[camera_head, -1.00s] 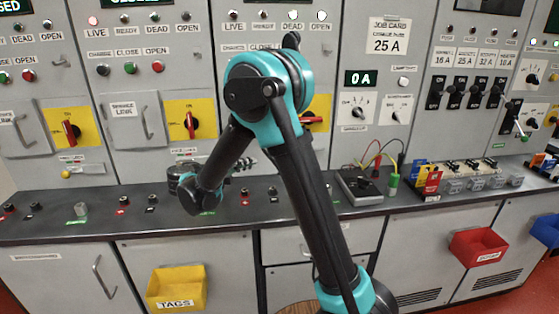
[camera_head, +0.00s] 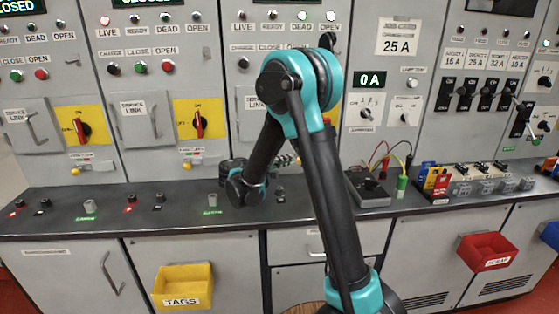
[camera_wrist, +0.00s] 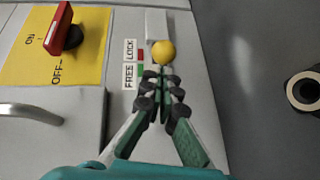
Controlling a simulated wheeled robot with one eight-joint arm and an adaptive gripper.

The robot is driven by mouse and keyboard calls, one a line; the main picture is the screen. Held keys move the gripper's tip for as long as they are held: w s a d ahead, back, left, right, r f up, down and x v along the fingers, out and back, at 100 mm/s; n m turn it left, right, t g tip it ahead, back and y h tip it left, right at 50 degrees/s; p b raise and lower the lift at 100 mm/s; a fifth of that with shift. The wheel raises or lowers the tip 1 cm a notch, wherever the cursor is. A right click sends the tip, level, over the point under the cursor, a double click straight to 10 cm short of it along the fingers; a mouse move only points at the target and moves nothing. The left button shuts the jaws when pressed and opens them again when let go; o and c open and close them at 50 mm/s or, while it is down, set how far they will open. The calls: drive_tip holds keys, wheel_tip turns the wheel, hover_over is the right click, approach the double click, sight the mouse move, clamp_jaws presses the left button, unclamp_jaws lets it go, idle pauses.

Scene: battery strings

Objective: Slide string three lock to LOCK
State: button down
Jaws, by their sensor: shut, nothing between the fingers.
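In the wrist view a yellow round knob (camera_wrist: 163,52) stands out from the grey panel, at a slot with a LOCK label (camera_wrist: 130,50) and a FREE label (camera_wrist: 129,76). A red mark lies by LOCK and a green mark by FREE. The knob appears level with LOCK. My gripper (camera_wrist: 161,74) is shut and empty, its fingertips just below the knob in the picture, on the FREE side. I cannot tell whether they touch it. In the head view my arm hides this knob, and my gripper (camera_head: 291,160) shows only partly behind the arm.
A red rotary switch (camera_wrist: 66,30) on a yellow plate and a door handle (camera_wrist: 30,113) are left in the wrist view. The dark bench (camera_head: 110,222) runs below the panels with small terminals. A meter box (camera_head: 368,190) stands on it, right of my arm.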

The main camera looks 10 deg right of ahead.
drive_tip(key=shift+d, duration=0.25)
drive_tip(key=d, duration=0.3)
drive_tip(key=shift+d, duration=0.3)
drive_tip(key=shift+a, duration=0.1)
